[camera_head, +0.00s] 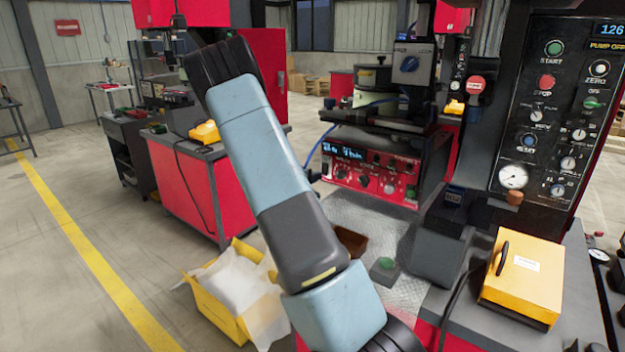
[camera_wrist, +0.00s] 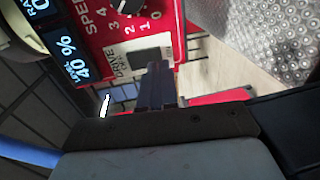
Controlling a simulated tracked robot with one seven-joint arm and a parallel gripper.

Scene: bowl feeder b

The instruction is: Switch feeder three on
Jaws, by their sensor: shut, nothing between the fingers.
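A red control box (camera_head: 370,180) with blue-lit displays and dark knobs stands under the feeder bowl (camera_head: 375,78) in the head view. In the wrist view its red panel (camera_wrist: 172,20) is close, turned on its side, with a speed knob (camera_wrist: 128,5) and a display reading 40 % (camera_wrist: 66,60). A dark switch (camera_wrist: 150,57) sits beside a light label that seems to read "DRIVE". My gripper (camera_wrist: 158,72) is shut and empty, its tips over the switch's lower edge in that view. I cannot tell whether they touch it. My arm hides the gripper in the head view. No feeder number is readable.
A textured metal plate (camera_head: 365,222) lies before the box, with a green button block (camera_head: 385,268) and a brown bin (camera_head: 350,242). A yellow box (camera_head: 525,275) and a black control panel (camera_head: 560,110) stand at right. A blue tube (camera_head: 318,150) runs by the box's left end.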

